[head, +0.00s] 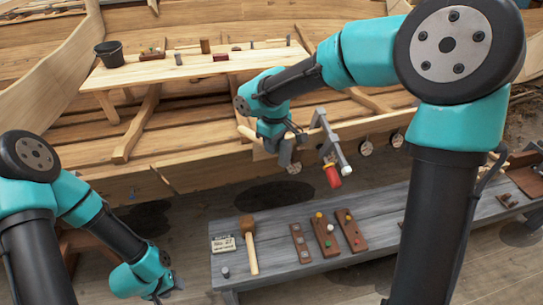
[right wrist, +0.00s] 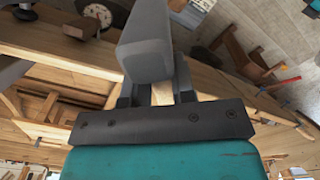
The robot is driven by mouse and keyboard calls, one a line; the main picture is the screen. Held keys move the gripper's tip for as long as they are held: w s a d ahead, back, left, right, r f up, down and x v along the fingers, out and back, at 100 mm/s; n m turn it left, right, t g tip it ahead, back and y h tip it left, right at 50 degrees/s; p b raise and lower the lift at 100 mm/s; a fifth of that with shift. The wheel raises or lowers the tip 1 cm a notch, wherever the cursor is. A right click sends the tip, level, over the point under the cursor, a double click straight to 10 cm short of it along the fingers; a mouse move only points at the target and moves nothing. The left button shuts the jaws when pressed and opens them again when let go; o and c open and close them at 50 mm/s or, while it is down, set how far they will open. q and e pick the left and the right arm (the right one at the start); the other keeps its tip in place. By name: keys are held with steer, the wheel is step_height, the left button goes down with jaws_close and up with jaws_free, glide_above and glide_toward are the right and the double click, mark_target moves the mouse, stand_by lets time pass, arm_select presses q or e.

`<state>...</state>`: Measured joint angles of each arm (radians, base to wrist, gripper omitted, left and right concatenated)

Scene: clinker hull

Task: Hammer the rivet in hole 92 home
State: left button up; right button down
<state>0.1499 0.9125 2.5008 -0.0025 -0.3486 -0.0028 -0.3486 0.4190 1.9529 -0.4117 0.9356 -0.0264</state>
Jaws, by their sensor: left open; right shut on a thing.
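My right gripper (head: 302,140) is beside the hull's lower planks and is shut on a grey tool (head: 338,152) with a red end (head: 332,176). In the right wrist view a blocky grey part of this tool (right wrist: 145,48) fills the space in front of the right gripper (right wrist: 158,92). My left gripper (head: 168,292) is open and empty, low at the left, apart from the bench. The hull planking (head: 190,172) runs across the middle of the head view. Hole 92 and its rivet are too small or hidden to make out.
A grey bench (head: 285,261) holds a wooden mallet (head: 251,247), a label card (head: 223,243) and brown trays (head: 325,236) with coloured pieces. A plank shelf (head: 190,68) behind carries a black bucket (head: 109,53) and small items.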

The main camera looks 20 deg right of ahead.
steer(key=w+d+r+m, duration=0.2)
steer(key=d+r+m, duration=0.4)
steer(key=m, duration=0.1)
steer(key=shift+m, duration=0.3)
steer(key=shift+w+a, duration=0.1)
steer(key=shift+a, duration=0.05)
